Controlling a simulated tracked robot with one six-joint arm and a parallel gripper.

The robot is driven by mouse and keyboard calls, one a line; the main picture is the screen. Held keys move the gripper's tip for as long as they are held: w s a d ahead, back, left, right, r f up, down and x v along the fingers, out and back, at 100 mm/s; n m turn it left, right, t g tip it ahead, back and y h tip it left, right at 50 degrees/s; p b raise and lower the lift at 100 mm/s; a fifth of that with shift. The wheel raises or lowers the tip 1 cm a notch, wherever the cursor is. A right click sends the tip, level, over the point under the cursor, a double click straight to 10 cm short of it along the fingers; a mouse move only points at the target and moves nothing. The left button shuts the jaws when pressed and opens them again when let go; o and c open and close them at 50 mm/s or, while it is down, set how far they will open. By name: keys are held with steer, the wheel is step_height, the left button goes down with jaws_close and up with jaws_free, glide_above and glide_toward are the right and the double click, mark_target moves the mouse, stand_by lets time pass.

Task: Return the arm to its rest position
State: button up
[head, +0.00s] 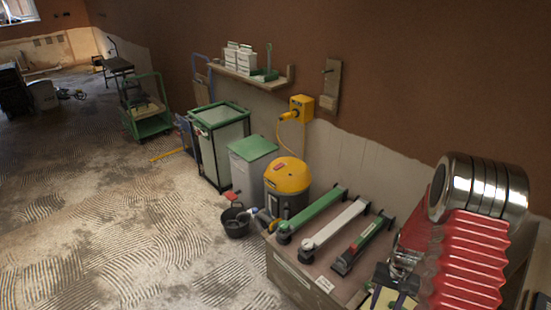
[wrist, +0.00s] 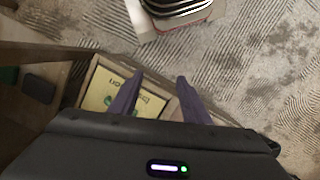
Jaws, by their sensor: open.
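My arm shows at the right of the head view, with a red ribbed sleeve and shiny metal rings, low beside the workbench (head: 318,283). My gripper (wrist: 158,82) shows in the wrist view as two dark purple fingers, spread apart with nothing between them. Beyond the fingers is a yellow card (wrist: 108,90) with dark lettering, lying in a wooden-edged compartment. Whether a finger touches the card cannot be told.
Three long tools, including a green one (head: 318,212) and a white one (head: 335,225), lie on the bench close to my arm. A yellow-topped vacuum (head: 287,178) and a black bucket (head: 236,222) stand beyond. Open ridged floor (head: 120,225) lies left.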

steer(key=s+a+r+n+t, duration=0.1)
steer(key=s+a+r, duration=0.3)
steer(key=r, duration=0.9)
steer(key=s+a+r+n+t, duration=0.2)
steer(key=s+a+r+t, duration=0.2)
steer(key=a+r, duration=0.4)
steer(key=s+a+r+n+t+h, duration=0.1)
steer(key=s+a+r, duration=0.4)
steer(key=r, duration=1.3)
steer(key=shift+s+a+r+n+t, duration=0.35)
steer(key=shift+a+n+t, duration=0.35)
steer(key=shift+a+t, duration=0.25)
